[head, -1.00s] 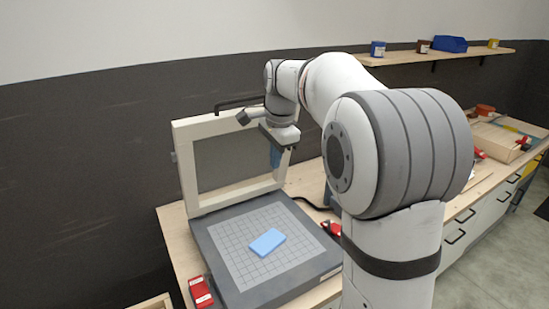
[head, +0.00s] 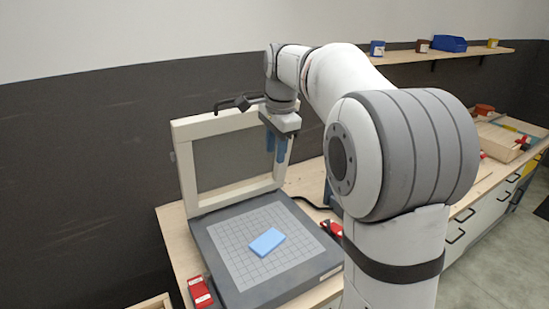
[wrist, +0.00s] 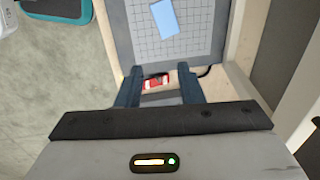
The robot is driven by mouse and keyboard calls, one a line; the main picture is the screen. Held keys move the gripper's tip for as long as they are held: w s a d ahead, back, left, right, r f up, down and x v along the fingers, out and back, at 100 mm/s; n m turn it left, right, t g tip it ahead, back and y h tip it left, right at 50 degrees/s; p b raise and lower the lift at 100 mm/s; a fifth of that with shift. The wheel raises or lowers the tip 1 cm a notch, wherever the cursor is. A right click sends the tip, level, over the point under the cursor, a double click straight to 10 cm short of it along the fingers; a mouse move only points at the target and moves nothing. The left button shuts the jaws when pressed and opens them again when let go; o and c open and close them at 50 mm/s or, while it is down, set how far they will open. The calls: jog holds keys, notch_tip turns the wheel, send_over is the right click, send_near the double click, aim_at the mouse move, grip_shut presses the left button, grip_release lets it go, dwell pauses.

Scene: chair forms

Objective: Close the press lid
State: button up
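The press has a grey base (head: 222,222) with a gridded bed, lying flat on the wooden bench. Its lid (head: 183,160), a cream frame with a dark panel, stands nearly upright at the back edge, so the press is open. A black bar handle (head: 222,107) runs along the lid's top. A light blue block (head: 267,242) lies on the grid; it also shows in the wrist view (wrist: 164,18). My gripper (head: 276,158) points down in front of the lid's upper right corner. Its blue fingers (wrist: 160,82) are apart with nothing between them. Contact with the lid cannot be told.
Red pieces sit at the left (head: 201,292) and right (head: 332,229) sides of the base. A wooden tray (head: 502,142) stands farther right on the bench. A wall shelf (head: 440,53) holds several small containers. The space above the bed looks clear.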

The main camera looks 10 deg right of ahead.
jog(key=r, duration=0.5)
jog(key=shift+s+d, duration=0.15)
jog(key=shift+s, duration=0.25)
jog(key=shift+f, duration=0.1)
jog(key=shift+c, duration=0.4)
